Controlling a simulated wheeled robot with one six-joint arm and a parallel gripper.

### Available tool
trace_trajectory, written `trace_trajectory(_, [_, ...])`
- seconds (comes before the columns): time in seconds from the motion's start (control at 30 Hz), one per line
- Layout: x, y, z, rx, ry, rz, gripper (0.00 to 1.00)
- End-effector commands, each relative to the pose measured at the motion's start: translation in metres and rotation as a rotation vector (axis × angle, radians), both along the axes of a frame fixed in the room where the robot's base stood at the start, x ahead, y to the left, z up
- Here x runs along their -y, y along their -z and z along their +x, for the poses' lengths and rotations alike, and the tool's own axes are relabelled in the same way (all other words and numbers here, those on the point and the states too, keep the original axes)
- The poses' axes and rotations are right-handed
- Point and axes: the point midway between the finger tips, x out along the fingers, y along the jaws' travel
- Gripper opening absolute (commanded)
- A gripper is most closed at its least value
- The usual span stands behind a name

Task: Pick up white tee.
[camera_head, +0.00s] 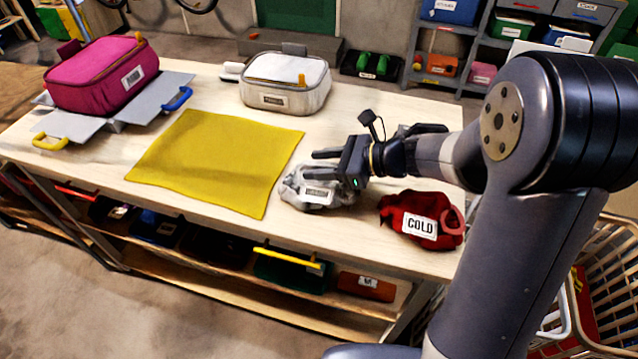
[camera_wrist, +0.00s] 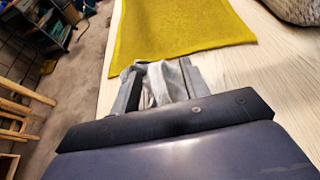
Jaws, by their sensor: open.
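The white tee (camera_head: 312,192) is a crumpled whitish-grey cloth with a pale label, lying on the wooden workbench (camera_head: 352,248). My gripper (camera_head: 320,167) is over the tee's far side, fingers pointing left in the head view. In the wrist view, my gripper (camera_wrist: 160,70) is open and part of the white tee (camera_wrist: 168,88) shows between the two fingers. The jaws are apart. I cannot tell whether either finger touches the cloth. The tee's far side is partly hidden by the gripper.
A yellow cloth (camera_head: 215,155) lies left of the tee. A white case (camera_head: 285,82) and a magenta case (camera_head: 103,73) stand farther back. A laundry basket (camera_head: 610,255) stands at right, off the bench.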

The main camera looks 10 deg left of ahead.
Motion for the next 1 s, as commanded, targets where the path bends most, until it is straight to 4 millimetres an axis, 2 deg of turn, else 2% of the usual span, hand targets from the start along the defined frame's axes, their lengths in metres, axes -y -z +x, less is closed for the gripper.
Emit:
trace_trajectory(0.13, [0.0003,-0.0002,0.0001,0.000,0.000,0.000,0.42])
trace_trajectory(0.63, [0.0006,-0.0004,0.0000,0.001,0.000,0.000,0.01])
trace_trajectory(1.0, [0.0006,-0.0007,0.0001,0.001,0.000,0.001,0.00])
